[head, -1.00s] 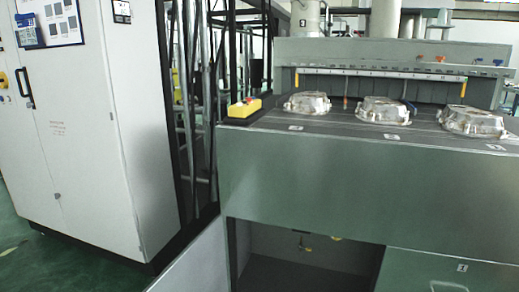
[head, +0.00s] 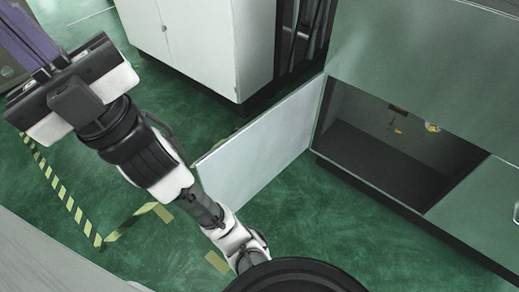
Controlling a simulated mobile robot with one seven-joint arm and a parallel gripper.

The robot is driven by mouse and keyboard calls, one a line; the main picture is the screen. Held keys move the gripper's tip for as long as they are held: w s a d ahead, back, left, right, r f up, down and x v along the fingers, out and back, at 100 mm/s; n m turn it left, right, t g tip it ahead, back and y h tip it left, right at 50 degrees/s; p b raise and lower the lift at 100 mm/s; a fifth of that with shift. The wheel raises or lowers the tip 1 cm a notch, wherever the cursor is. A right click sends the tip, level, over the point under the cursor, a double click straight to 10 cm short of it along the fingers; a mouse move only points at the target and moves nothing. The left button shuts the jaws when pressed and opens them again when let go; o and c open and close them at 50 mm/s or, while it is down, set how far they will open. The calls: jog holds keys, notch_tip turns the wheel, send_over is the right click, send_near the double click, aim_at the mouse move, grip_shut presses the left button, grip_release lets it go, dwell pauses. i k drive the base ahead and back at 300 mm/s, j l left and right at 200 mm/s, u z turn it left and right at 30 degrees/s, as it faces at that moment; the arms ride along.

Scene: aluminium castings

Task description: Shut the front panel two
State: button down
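The front panel two, a pale flat door (head: 262,143), stands wide open in the head view. It joins the left side of a dark, open compartment (head: 372,150) in the green-grey bench. Its free edge points left, out over the floor. No number shows on it. My gripper (head: 32,42) is at the upper left, with its purple fingers running toward the picture's edge. It is well apart from the panel, and I cannot make out a gap between the fingers. My arm passes in front of the floor just left of the panel's free edge.
A closed panel (head: 481,207) is at the right of the compartment, with a handle at the picture's edge. A white cabinet (head: 205,40) stands behind the open panel. Yellow-black tape (head: 68,200) marks the green floor, which is clear below the panel.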

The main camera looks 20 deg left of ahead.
aim_at(232, 172)
jog(key=i+j, duration=0.1)
jog(key=j, duration=0.35)
jog(key=i+j, duration=0.1)
jog(key=j, duration=0.35)
jog(key=i+j, duration=0.15)
jog(key=j, duration=0.3)
jog(key=i+j, duration=0.1)
jog(key=j, duration=0.35)
jog(key=i+j, duration=0.1)
jog(key=j, duration=0.35)
jog(key=i+j, duration=0.1)
jog(key=j, duration=0.35)
jog(key=i+j, duration=0.1)
jog(key=j, duration=0.35)
jog(key=i+j+z, duration=0.1)
jog(key=j, duration=0.4)
jog(key=i+j+z, duration=0.1)
jog(key=j, duration=0.35)
jog(key=z, duration=1.25)
jog(key=k+j+z, duration=0.1)
jog(key=j+z, duration=0.2)
jog(key=k+j+z, duration=0.1)
jog(key=j+z, duration=0.25)
jog(key=k+j+z, duration=0.15)
jog(key=j+z, duration=0.15)
